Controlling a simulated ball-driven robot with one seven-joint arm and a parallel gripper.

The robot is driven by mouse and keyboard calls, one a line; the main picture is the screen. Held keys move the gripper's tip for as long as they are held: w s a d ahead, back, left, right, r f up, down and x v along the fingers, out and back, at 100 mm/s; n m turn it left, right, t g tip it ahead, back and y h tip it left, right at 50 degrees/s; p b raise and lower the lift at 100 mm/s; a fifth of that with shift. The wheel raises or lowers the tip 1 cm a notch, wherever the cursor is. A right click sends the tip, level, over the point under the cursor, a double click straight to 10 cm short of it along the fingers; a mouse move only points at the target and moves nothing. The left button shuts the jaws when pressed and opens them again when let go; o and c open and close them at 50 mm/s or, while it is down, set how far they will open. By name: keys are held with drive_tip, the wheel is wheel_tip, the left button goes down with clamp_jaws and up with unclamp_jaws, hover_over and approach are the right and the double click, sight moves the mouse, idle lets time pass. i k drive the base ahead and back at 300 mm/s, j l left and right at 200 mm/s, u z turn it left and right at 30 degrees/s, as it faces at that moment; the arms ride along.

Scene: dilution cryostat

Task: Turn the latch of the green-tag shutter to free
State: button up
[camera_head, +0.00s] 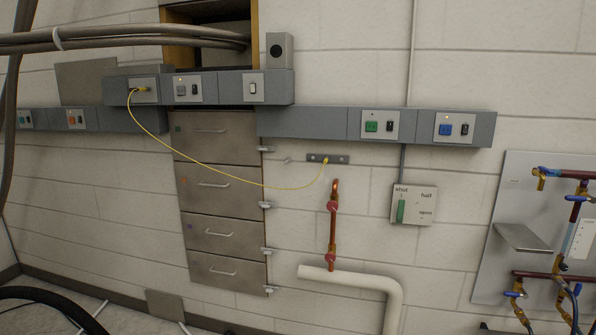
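A stack of several grey metal shutters with bar handles is set in the wall left of centre. The top shutter (225,143) carries a small tag (179,128) at its upper left that looks green. Its latch (266,149) is a small pale piece at the right edge, lying roughly level. Similar latches (265,205) sit at the right edges of the lower shutters. All the shutters look closed. The latches are too small to tell exactly how each is turned. My gripper is not in view.
Grey socket rails (300,123) run above and beside the shutters. A yellow cable (218,184) hangs across the upper shutters to a small wall plate (336,159). A copper pipe (332,230) and white pipe (345,279) stand to the right. Thick grey hoses (120,36) cross the upper left.

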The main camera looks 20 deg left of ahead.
sight(215, 137)
drive_tip(key=i+l+u, duration=0.1)
drive_tip(key=i+u, duration=0.25)
drive_tip(key=i, duration=0.15)
drive_tip(key=i+l+u, duration=0.35)
drive_tip(key=i, duration=0.15)
drive_tip(key=i+l+u, duration=0.55)
drive_tip(key=u, duration=0.15)
drive_tip(key=i+l+u, duration=0.15)
drive_tip(key=u, duration=0.2)
drive_tip(key=i+l+u, duration=0.15)
drive_tip(key=l+u, duration=0.2)
